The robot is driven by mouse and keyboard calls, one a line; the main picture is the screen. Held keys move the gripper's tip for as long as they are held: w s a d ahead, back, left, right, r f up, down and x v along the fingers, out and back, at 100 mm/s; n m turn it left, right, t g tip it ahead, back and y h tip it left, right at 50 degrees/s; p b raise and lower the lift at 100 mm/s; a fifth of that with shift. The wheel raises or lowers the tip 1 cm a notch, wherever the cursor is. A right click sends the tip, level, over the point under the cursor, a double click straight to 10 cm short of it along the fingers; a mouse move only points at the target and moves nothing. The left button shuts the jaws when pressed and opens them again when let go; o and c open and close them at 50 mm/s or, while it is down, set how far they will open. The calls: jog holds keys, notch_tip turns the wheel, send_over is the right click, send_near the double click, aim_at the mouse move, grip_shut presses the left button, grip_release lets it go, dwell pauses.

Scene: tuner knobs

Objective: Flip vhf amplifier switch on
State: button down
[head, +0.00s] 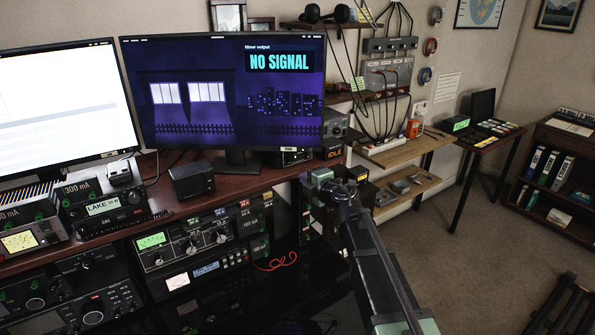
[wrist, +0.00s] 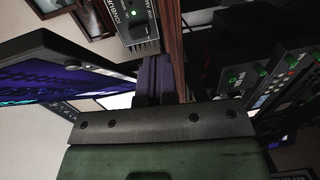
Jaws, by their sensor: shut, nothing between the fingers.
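In the wrist view, a grey box with lettering that begins "VHF AM" (wrist: 140,30) stands at the top, on the desk side of the wooden edge. A small green light (wrist: 133,13) glows on its face. The top of the box is cut off by the frame, and I cannot make out the switch lever or its position. My gripper (wrist: 152,62) is shut and empty, apart from the box and pointing toward it. In the head view my gripper (head: 319,180) is by the desk's right end. I cannot tell for sure which box there is the amplifier.
A large monitor (head: 226,90) reading "NO SIGNAL" stands left of my gripper. Racked radios (head: 200,240) lie below the desk edge (head: 250,195).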

jog(key=v, duration=0.6)
jog(key=shift+s+d+f+b, duration=0.25)
jog(key=shift+s+f+b, duration=0.1)
jog(key=shift+f, duration=0.45)
jog(key=s+d+f+m+t+h, duration=0.2)
jog(key=d+m+h, duration=1.3)
jog(key=d+m, duration=0.2)
jog(key=s+d+f+m+g, duration=0.3)
jog(key=s+f+m+g, duration=0.4)
jog(key=s+f+g, duration=0.4)
jog(key=s+a+f+g+y, duration=0.1)
jog(key=s+a+g+y, duration=0.1)
jog(key=s, duration=0.4)
jog(key=s+a+f+m+g+y, duration=0.1)
jog(key=s+a+g+y, duration=0.1)
jog(key=s, duration=0.5)
jog(key=shift+y, duration=0.5)
